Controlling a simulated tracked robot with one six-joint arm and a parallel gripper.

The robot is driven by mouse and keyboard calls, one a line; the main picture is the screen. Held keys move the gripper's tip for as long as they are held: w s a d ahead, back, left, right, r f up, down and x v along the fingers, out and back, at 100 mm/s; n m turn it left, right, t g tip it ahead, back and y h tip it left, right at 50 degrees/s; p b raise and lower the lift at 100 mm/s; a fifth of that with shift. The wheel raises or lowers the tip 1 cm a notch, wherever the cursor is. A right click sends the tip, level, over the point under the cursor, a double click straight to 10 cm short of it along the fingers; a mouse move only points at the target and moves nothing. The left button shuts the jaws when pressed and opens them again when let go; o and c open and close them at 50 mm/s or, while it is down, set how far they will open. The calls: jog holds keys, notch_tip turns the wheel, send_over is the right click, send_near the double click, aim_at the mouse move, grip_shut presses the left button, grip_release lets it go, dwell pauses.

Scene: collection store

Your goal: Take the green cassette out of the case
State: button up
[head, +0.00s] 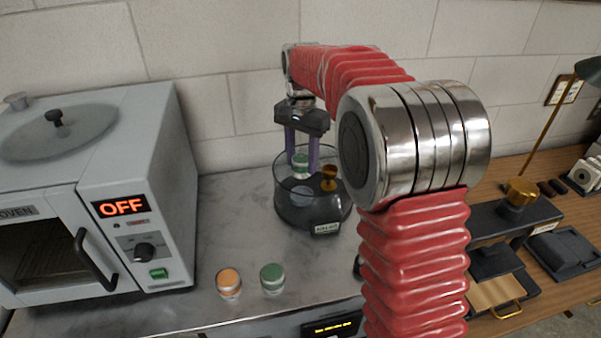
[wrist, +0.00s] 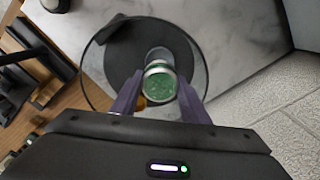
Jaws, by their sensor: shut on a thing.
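The case (head: 290,214) is a clear round vessel with a dark base, standing on the grey worktop below my gripper. It shows as a dark disc with a thin rim in the wrist view (wrist: 117,68). My gripper (head: 301,160) points down with its purple fingers shut on a green-topped cassette (head: 301,158). The cassette is between the fingertips in the wrist view (wrist: 160,85). It is raised above the case's floor, near rim height; I cannot tell whether it clears the rim. A pale round spot (head: 302,196) shows beneath it.
A second green-topped cassette (head: 272,278) and an orange-topped one (head: 228,283) stand on the worktop in front of the case. An oven (head: 165,190) reading OFF is at left. A brass knob (head: 329,178) is at the case. A dark press-like device (head: 500,225) is at right.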

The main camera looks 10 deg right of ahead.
aim_at(302, 158)
jog(key=shift+r, duration=0.6)
jog(key=shift+r, duration=0.1)
jog(key=shift+r, duration=1.55)
jog(key=shift+s, duration=0.1)
